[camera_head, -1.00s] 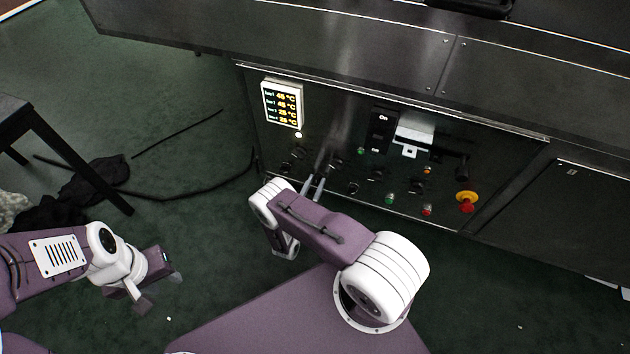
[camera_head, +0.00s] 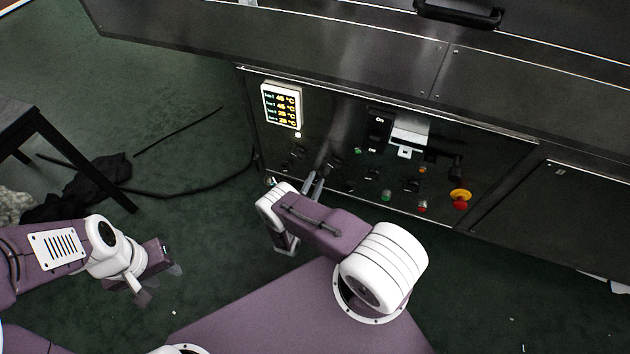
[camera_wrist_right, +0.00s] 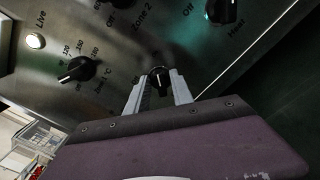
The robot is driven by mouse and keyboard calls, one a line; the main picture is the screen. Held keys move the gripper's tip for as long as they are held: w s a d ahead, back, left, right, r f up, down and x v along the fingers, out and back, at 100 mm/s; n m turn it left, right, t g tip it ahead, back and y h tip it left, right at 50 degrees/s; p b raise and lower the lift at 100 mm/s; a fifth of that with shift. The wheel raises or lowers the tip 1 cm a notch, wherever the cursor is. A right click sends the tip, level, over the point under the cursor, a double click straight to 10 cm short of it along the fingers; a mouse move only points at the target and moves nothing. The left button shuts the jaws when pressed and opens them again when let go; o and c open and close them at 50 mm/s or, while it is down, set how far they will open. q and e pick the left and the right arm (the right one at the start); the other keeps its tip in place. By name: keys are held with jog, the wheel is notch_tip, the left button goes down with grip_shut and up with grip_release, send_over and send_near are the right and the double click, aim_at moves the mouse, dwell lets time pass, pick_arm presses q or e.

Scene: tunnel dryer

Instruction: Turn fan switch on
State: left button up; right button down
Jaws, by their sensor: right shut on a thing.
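The dryer's control panel (camera_head: 345,140) fills the front of the machine. In the right wrist view, a small black rotary knob (camera_wrist_right: 158,77) on the panel sits between the fingers of my right gripper (camera_wrist_right: 161,86). The fingers are shut on it. The label of this knob is hidden or unreadable, so I cannot confirm it is the fan switch. In the head view my right gripper (camera_head: 316,182) reaches the panel's lower left part. My left gripper (camera_head: 158,284) is open and empty, low on the left, away from the panel.
Nearby are a Zone 1 knob (camera_wrist_right: 76,70), a Heat knob (camera_wrist_right: 222,11) and a lit Live lamp (camera_wrist_right: 37,41). A temperature display (camera_head: 282,105), a large On switch (camera_head: 378,132) and a red-yellow emergency button (camera_head: 460,199) share the panel. A dark table (camera_head: 40,150) stands left.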

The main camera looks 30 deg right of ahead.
dwell(0.3)
jog(key=c, duration=1.5)
grip_release()
jog(key=shift+o, duration=0.2)
